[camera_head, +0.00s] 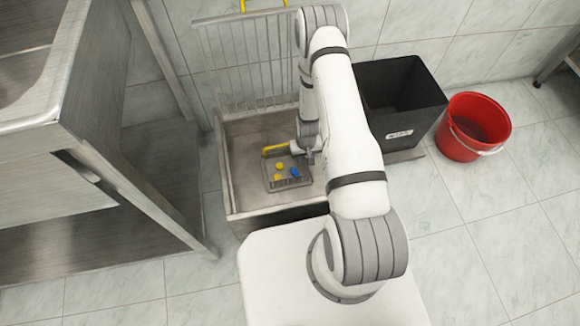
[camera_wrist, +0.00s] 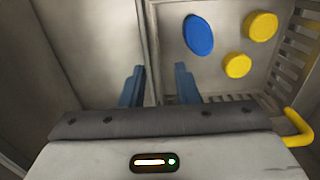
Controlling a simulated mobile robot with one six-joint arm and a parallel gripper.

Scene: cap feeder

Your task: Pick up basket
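The basket (camera_head: 289,184) is a small grey tray with slotted walls and a yellow handle (camera_head: 274,149). It sits inside a metal bin (camera_head: 235,170) and holds yellow caps (camera_head: 279,166) and a blue cap (camera_head: 295,172). My gripper (camera_head: 310,157) is at the basket's right edge in the head view. In the wrist view the two blue fingers of my gripper (camera_wrist: 160,84) are apart, with a basket wall (camera_wrist: 150,45) running between them. The yellow handle (camera_wrist: 299,128) is at the right there. Whether the fingers touch the wall is unclear.
A wire rack (camera_head: 245,60) stands at the bin's back. A metal frame (camera_head: 120,185) stands to the left. Tiled floor is free at lower right.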

